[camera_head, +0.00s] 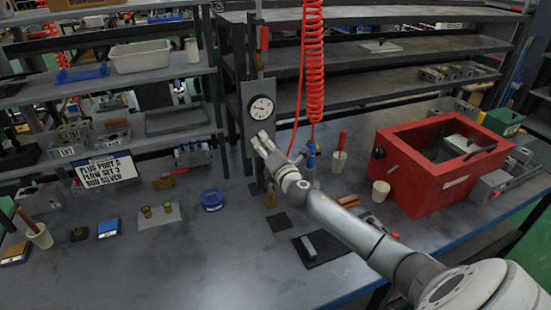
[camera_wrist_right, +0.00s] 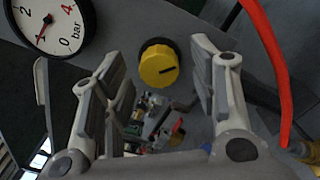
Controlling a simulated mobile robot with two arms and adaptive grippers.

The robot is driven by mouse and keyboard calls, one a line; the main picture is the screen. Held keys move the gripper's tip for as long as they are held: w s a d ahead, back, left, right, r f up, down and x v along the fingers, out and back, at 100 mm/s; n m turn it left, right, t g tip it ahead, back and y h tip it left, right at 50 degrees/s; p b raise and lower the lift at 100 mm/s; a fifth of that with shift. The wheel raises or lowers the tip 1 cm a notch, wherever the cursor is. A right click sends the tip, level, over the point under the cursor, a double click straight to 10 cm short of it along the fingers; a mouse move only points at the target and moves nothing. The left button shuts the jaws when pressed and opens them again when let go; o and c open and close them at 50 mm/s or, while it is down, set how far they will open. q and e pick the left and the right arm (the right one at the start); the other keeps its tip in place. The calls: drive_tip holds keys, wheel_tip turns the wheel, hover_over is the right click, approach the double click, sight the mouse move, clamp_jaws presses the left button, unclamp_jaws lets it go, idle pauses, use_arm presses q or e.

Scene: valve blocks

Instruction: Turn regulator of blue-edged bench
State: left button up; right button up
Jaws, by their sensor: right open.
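The regulator's yellow knob (camera_wrist_right: 158,68) shows in the right wrist view, with a dark pointer mark on its face. A round pressure gauge (camera_wrist_right: 50,22) with a red-tipped needle is beside it; the gauge also shows in the head view (camera_head: 261,107) on a post above the blue-edged bench (camera_head: 207,283). My right gripper (camera_head: 265,142) is just below the gauge and hides the knob in the head view. In the right wrist view its fingers are spread, with the knob framed between them. My left gripper is out of view.
A red coiled hose (camera_head: 314,60) hangs right of the post, close to my right gripper. A red open box (camera_head: 409,177) stands on the bench's right. A sign (camera_head: 104,169), a blue tape roll (camera_head: 212,199) and cups are on the left and middle. Shelves stand behind.

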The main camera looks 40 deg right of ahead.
drive_tip(key=v, duration=1)
drive_tip(key=shift+s, duration=0.35)
drive_tip(key=shift+a, duration=0.1)
